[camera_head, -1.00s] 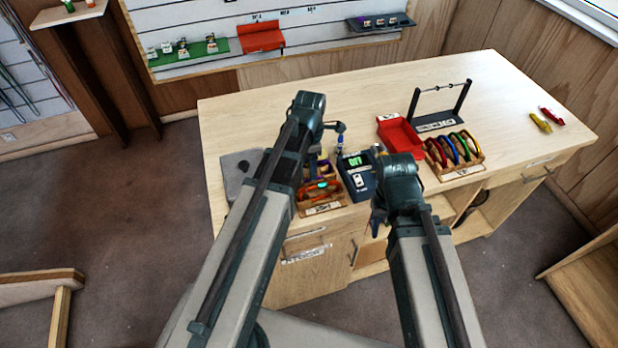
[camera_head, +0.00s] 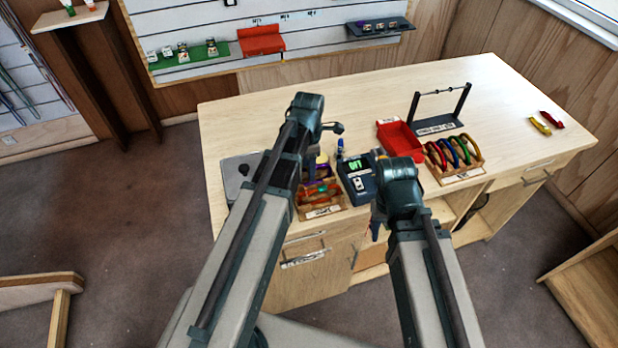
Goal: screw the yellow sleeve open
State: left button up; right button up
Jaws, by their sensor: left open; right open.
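I cannot pick out the yellow sleeve for certain at this size. A small yellow piece (camera_head: 540,126) lies beside a red one at the right end of the table. A wooden rack (camera_head: 462,178) holds several coloured rings, probably carabiners, one of them yellowish. My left gripper (camera_head: 334,128) is mostly hidden behind its wrist, above the table's front left part. My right gripper (camera_head: 377,226) points down at the table's front edge, left of the rack and partly hidden by its wrist. Both are open, and I see nothing held.
A wooden box (camera_head: 322,212) of coloured gear and a dark device (camera_head: 358,190) with a green display stand between my arms. Behind are a red tray (camera_head: 400,140) and a black bar stand (camera_head: 440,128). The table (camera_head: 520,90) is clear at the back right.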

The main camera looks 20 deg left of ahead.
pick_arm(q)
jog(key=shift+w+a, duration=0.15)
jog(key=shift+r+p, duration=0.65)
jog(key=shift+s+d, duration=0.45)
jog(key=shift+s, duration=0.2)
notch_tip(320, 180, up, 10)
jog(key=p, duration=1)
jog(key=shift+f, duration=0.1)
